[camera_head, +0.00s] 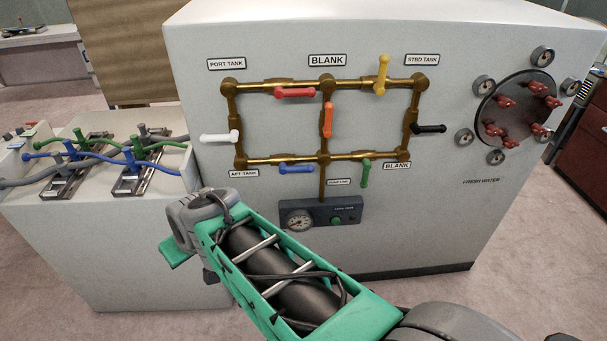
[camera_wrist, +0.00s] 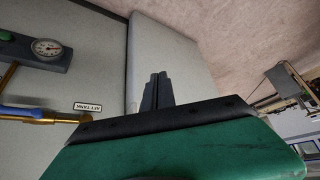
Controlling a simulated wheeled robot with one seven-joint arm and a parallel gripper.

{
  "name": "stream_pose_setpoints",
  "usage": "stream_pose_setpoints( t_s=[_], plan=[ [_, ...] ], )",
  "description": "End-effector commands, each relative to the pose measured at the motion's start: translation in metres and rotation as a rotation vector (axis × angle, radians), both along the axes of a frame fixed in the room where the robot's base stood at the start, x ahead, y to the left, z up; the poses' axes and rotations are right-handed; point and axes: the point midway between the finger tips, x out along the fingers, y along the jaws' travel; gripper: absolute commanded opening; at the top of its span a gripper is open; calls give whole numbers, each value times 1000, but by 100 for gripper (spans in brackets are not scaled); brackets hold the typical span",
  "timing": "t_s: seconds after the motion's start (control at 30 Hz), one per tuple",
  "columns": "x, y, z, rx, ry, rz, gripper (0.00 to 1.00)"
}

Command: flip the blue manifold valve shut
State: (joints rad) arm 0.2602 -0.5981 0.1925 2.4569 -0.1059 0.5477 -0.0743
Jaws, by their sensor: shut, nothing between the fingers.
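The blue manifold valve handle (camera_head: 297,168) is on the lower brass pipe, right of the AFT TANK label (camera_head: 244,173). It lies roughly level, along the pipe's run. In the wrist view the blue handle (camera_wrist: 20,112) shows at the left edge, partly cut off, near the upside-down AFT TANK label (camera_wrist: 88,107). My gripper (camera_wrist: 157,88) is shut and empty, with its fingers together. It is apart from the blue handle, off to the panel's lower left. In the head view my arm hides the fingers.
Other handles sit close by: white (camera_head: 219,138), red (camera_head: 295,93), orange (camera_head: 328,120), yellow (camera_head: 382,75), black (camera_head: 430,128) and green (camera_head: 365,173). A gauge box (camera_head: 320,215) juts out below the blue handle. A bench with hoses (camera_head: 100,165) stands left.

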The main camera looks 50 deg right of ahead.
Motion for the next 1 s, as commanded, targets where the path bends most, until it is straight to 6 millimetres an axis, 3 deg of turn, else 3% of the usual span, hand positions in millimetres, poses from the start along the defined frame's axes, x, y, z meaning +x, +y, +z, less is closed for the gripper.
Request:
stream_pose_setpoints(
  t_s=[0.03,0.1,0.17,0.2,0.3,0.4,0.5,0.57,0.87,1.0],
  plan=[
    [14,-38,-26,-11,-94,-76,0],
    [31,-97,-34,-52,-266,-178,0],
    [32,-151,-36,-105,-413,-277,0],
    [26,-187,-34,-150,-505,-345,0],
    [-7,-261,-24,-274,-695,-507,0],
    [-45,-307,-12,-382,-817,-628,0],
    [-67,-327,-3,-443,-875,-686,0],
    [-72,-331,0,-456,-887,-699,0],
    [-70,-331,2,-456,-888,-698,0],
    [-61,-341,1,-454,-887,-696,0]
  ],
)
